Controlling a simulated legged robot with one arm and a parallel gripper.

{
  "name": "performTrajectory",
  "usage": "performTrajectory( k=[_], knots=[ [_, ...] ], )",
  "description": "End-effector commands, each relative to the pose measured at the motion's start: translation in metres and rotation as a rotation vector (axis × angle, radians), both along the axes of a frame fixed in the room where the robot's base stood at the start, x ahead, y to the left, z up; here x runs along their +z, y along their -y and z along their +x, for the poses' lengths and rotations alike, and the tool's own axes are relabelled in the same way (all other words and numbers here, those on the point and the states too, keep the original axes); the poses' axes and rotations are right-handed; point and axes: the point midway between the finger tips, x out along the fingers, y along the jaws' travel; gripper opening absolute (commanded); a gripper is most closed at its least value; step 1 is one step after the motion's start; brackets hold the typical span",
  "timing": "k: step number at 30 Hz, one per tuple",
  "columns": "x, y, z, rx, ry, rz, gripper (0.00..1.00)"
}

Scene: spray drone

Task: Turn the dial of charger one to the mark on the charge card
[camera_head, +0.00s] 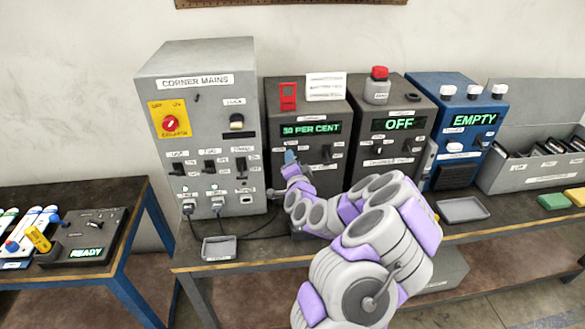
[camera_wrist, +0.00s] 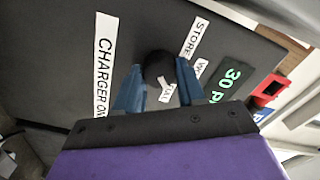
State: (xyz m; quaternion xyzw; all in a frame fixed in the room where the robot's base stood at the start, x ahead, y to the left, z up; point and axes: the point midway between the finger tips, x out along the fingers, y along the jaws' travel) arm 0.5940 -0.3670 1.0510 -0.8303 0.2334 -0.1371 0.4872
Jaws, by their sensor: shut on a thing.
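Charger one (camera_head: 335,112) is a dark grey box with a green display (camera_head: 310,129) reading "30 PER CENT". In the wrist view, its round black dial (camera_wrist: 158,64) has a pale pointer and sits between labels reading "STORE" and "FULL". My gripper (camera_wrist: 160,76) is shut on the dial, with one blue finger on each side; in the head view my gripper (camera_head: 291,158) is at the charger's front, hiding the dial. A white card (camera_head: 326,86) stands at the charger's top; its print is too small to read.
The corner mains box (camera_head: 205,110) stands close on the left. A second charger (camera_head: 392,110), showing "OFF", is close on the right. A red piece (camera_head: 288,95) sits atop charger one. A small grey tray (camera_head: 219,249) and cables lie at the bench's front left.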

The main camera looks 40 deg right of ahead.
Motion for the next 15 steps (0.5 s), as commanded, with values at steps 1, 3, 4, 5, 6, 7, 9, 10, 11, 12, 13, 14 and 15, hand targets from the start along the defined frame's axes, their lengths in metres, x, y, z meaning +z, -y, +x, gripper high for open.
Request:
performTrajectory(
  k=[1, 3, 4, 5, 6, 7, 9, 10, 11, 12, 13, 14, 15],
  knots=[
    [-0.0039, 0.0013, -0.0009, -0.004, 0.008, 0.02, 0.09],
    [-0.0039, 0.0015, -0.001, -0.004, 0.02, 0.039, 0.09],
    [-0.0039, 0.0016, -0.0011, -0.004, 0.025, 0.047, 0.09],
    [-0.0038, 0.0017, -0.0012, -0.006, 0.028, 0.053, 0.09],
    [-0.0039, 0.0019, -0.0013, -0.006, 0.032, 0.06, 0.09],
    [-0.0038, 0.002, -0.0013, -0.006, 0.034, 0.065, 0.09],
    [-0.0038, 0.0022, -0.0015, -0.006, 0.039, 0.073, 0.09],
    [-0.0039, 0.0023, -0.0015, -0.006, 0.04, 0.076, 0.09],
    [-0.0038, 0.0024, -0.0016, -0.006, 0.041, 0.078, 0.09],
    [-0.0038, 0.0023, -0.0016, -0.006, 0.042, 0.08, 0.09],
    [-0.0038, 0.0023, -0.0016, -0.007, 0.042, 0.081, 0.09],
    [-0.0038, 0.0024, -0.0017, -0.007, 0.042, 0.082, 0.09],
    [-0.0038, 0.0024, -0.0017, -0.007, 0.042, 0.082, 0.09]
  ],
)
